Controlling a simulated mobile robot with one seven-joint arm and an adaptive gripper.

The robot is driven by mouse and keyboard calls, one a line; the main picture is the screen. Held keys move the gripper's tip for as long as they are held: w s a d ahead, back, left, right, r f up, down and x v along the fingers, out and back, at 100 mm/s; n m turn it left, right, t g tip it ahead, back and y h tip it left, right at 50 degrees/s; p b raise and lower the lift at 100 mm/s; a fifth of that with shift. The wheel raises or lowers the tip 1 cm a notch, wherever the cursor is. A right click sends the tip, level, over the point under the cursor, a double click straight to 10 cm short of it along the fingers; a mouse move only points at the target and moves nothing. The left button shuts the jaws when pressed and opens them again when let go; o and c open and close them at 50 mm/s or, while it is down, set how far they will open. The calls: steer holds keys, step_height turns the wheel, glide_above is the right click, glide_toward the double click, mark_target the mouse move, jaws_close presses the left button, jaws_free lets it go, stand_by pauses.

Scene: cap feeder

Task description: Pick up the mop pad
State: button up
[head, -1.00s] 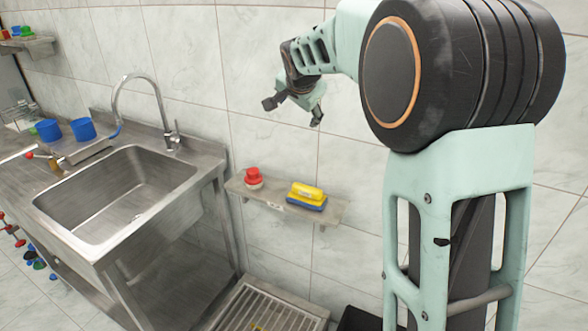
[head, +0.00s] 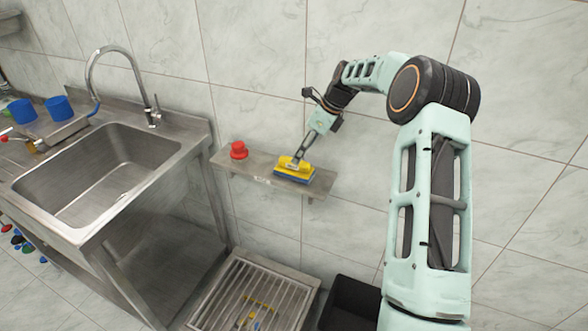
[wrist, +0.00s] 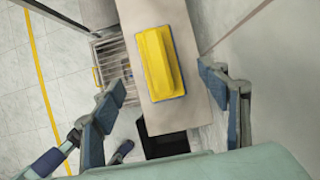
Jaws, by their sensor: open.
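The mop pad (head: 291,170), a yellow block on a blue base, lies flat on the narrow wall shelf (head: 240,165). In the wrist view the mop pad (wrist: 158,62) shows ahead, its long side running nearly up and down the picture. My gripper (head: 302,148) is above the mop pad, pointing down at it from the upper right. In the wrist view my gripper (wrist: 163,82) has its fingers spread wide, one to each side of the pad, with nothing held. The fingers look clear of the pad.
A red round-topped object (head: 239,150) stands on the shelf left of the pad. A steel sink (head: 110,165) with a tall tap is at the left. A slatted metal grate (head: 250,295) and a black bin (head: 350,303) are below. The tiled wall is close behind the shelf.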

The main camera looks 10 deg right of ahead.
mark_target(294, 166)
steer(key=p+x, duration=0.1)
steer(key=x, duration=0.7)
steer(key=shift+f, duration=0.25)
steer(key=c, duration=1.4)
steer(key=shift+c, duration=0.2)
steer(key=shift+r, duration=0.15)
